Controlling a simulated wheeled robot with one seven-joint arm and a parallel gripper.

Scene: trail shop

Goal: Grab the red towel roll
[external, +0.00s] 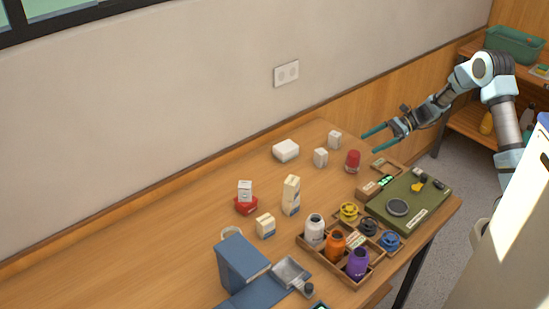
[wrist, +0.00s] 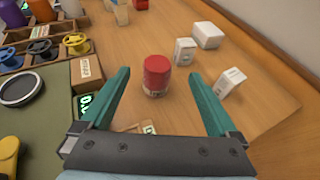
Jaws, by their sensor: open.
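The red towel roll (external: 353,161) is a short upright red cylinder with a paler lower part. It stands on the wooden table near its far right end. In the wrist view the red roll (wrist: 157,75) appears between my two green fingers, beyond their tips and touching neither. My gripper (external: 369,143) is open and empty, held above the table's right end, up and to the right of the roll. No part of the roll's upper side is hidden.
Small white boxes (external: 320,157) and a larger white block (external: 286,150) stand close to the roll. A green mat (external: 428,203) lies to its right. A wooden tray (external: 330,256) holds jars in front.

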